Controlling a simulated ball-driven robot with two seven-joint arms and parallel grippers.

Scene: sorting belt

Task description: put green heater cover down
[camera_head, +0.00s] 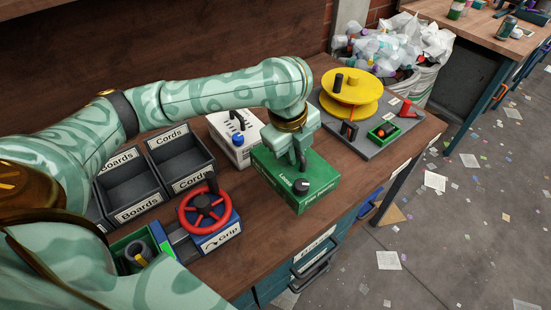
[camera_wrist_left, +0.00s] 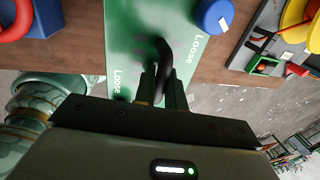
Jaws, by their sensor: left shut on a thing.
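The green heater cover (camera_head: 318,194) is a green box with "Loose" lettering and a black knob on top, at the front edge of the bench. In the left wrist view its green top (camera_wrist_left: 128,35) fills the upper middle, with a dark curved handle (camera_wrist_left: 163,62) between my fingers. My left gripper (camera_head: 301,163) comes down over it from above and is shut on this handle. I cannot tell whether the cover's underside touches the bench. My right gripper is not in view.
A white box with a blue knob (camera_head: 238,139) stands behind the cover. A red wheel (camera_head: 205,210) is at its left, with bins (camera_head: 128,184) beyond. A yellow reel (camera_head: 352,92) on a grey plate (camera_head: 370,147) is at the right. Little bench is bare around the cover.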

